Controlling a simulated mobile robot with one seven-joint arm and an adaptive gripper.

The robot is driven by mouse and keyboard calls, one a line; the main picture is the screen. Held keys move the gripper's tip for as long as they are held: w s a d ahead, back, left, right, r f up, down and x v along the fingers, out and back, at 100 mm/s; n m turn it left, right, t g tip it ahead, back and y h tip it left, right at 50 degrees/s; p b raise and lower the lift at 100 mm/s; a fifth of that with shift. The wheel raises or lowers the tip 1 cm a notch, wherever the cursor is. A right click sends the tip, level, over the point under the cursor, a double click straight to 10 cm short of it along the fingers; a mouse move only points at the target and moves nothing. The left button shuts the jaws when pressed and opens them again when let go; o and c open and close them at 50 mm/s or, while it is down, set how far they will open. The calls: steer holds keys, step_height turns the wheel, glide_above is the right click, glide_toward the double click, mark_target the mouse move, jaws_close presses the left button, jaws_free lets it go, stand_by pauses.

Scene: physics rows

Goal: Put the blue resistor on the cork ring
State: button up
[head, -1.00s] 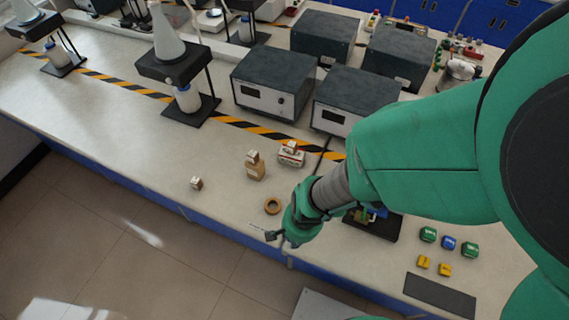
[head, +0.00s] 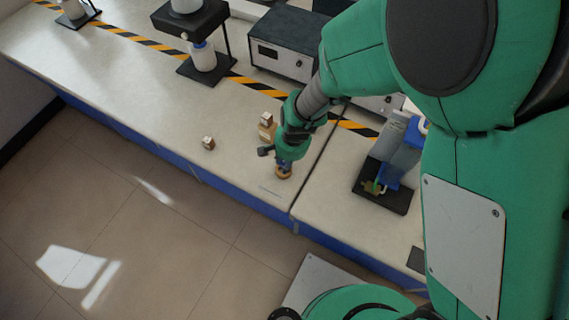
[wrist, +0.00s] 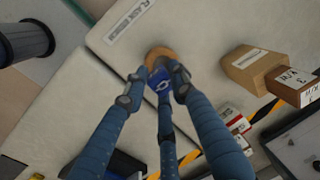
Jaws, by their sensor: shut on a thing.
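My gripper (wrist: 155,83) is shut on the blue resistor (wrist: 160,79), a small blue block with a white mark, seen between the fingers in the wrist view. The cork ring (wrist: 161,53) is a tan ring lying on the pale bench; it shows just beyond the resistor, which partly covers it. In the head view my gripper (head: 284,164) points down at the cork ring (head: 283,175), close to the bench's front edge. My fingers hide most of the resistor there. I cannot tell whether the resistor touches the ring.
A tan block (wrist: 250,68) with a labelled piece stands right of the ring in the wrist view. A small cube (head: 208,143) sits left on the bench. A black stand (head: 384,190) with a blue device is at right. Bare bench lies left of the ring.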

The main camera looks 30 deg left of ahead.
steer(key=shift+w+a, duration=0.35)
steer(key=shift+w, duration=0.05)
steer(key=shift+f, duration=0.1)
steer(key=shift+f+b, duration=0.55)
steer(key=shift+f, duration=1.15)
steer(key=shift+f, duration=0.25)
steer(key=shift+s+d+f+b, duration=0.15)
steer(key=shift+f+b, duration=0.2)
steer(key=shift+f, duration=0.05)
steer(key=o, duration=1.1)
steer(key=shift+f, duration=0.1)
steer(key=shift+c, duration=0.2)
steer(key=shift+f, duration=0.1)
steer(key=shift+r, duration=0.25)
